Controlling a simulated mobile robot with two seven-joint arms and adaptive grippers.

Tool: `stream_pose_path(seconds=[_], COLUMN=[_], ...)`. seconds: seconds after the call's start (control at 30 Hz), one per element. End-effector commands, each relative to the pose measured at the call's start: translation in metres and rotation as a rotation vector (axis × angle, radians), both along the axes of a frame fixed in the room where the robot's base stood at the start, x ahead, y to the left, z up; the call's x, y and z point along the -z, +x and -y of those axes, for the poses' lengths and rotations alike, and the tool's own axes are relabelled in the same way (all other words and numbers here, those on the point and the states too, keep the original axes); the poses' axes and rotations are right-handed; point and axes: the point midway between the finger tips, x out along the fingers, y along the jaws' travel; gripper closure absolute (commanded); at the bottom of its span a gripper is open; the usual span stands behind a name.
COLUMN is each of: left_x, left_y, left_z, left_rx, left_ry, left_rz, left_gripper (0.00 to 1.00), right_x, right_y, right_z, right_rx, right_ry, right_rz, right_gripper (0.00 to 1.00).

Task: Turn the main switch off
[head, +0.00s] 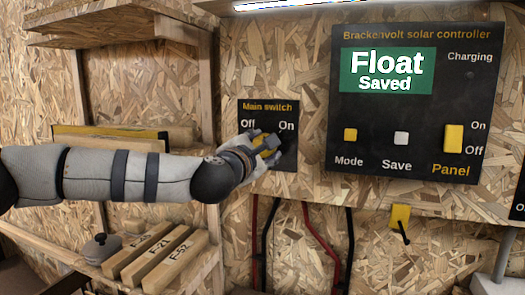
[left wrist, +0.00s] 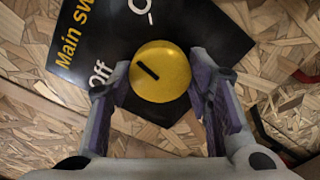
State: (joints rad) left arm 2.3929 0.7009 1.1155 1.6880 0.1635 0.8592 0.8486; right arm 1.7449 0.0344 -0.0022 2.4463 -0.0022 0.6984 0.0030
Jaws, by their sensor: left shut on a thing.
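The main switch is a black plate (head: 288,155) marked Off on the left and On on the right, fixed to the chipboard wall. Its round yellow knob (left wrist: 172,88) shows in the left wrist view with a black pointer mark. The mark points left in that view, nearer the Off label (left wrist: 100,73) than the On label. My left gripper (head: 268,146) is shut on the knob, with one finger on either side; it also shows in the left wrist view (left wrist: 160,85). In the head view the gripper hides most of the knob. My right gripper is not in view.
The solar controller (head: 410,100) hangs to the right, its screen reading "Float Saved", with Mode, Save and Panel controls. Wooden shelves (head: 207,90) stand left, with labelled wooden blocks (head: 172,262) below my arm. Red and black cables (head: 318,235) hang under the switch.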

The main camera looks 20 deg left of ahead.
Motion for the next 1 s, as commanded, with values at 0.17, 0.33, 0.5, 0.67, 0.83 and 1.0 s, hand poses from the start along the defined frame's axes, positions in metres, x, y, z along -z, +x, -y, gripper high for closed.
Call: stream_pose_path(seconds=[0.17, 0.33, 0.5, 0.67, 0.83, 1.0], left_x=[0.003, 0.004, 0.004, 0.004, 0.003, 0.003], left_y=[0.001, 0.001, 0.001, 0.001, 0.001, 0.001], left_z=[-0.001, -0.001, -0.001, -0.001, -0.001, -0.001], left_rx=[-0.003, -0.004, -0.002, -0.004, -0.004, -0.004], left_ry=[-0.169, -0.330, -0.491, -0.633, -0.762, -0.862], left_rz=[-0.007, -0.013, -0.019, -0.022, -0.026, -0.030], left_gripper=[0.82, 0.82, 0.82, 0.82, 0.82, 0.82], right_x=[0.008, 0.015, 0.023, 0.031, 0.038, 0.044], right_y=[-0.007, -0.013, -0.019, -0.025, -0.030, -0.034], right_z=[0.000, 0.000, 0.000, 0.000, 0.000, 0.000], right_rx=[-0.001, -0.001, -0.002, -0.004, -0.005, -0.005], right_ry=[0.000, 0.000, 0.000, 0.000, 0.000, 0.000], right_rz=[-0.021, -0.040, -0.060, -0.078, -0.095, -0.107], right_gripper=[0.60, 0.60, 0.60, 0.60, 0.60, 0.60])
